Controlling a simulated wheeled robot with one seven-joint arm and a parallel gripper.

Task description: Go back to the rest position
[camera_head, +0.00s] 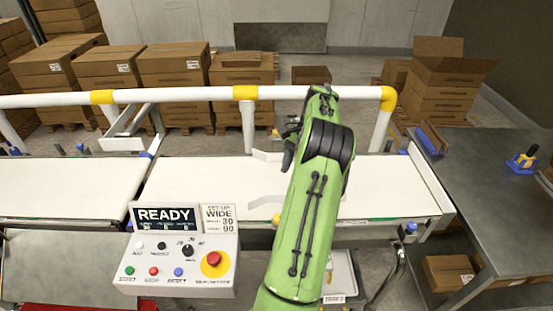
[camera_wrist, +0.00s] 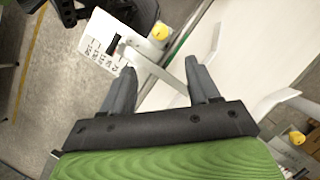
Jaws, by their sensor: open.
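My green arm reaches up over the belt in the head view. My gripper is mostly hidden behind the arm there, with a dark part showing at its left side. In the wrist view my gripper (camera_wrist: 162,88) is open, its two dark fingers apart with nothing held between them. Beyond the fingers are a white scale plate (camera_wrist: 101,42) with printed marks, a grey bar and the white belt (camera_wrist: 245,50).
The white belt (camera_head: 210,185) is bare. A control panel (camera_head: 180,262) with a READY display (camera_head: 166,217) and a red stop button (camera_head: 214,263) stands at front left. A white rail (camera_head: 180,95) with yellow joints runs behind. A grey table (camera_head: 490,190) is at right.

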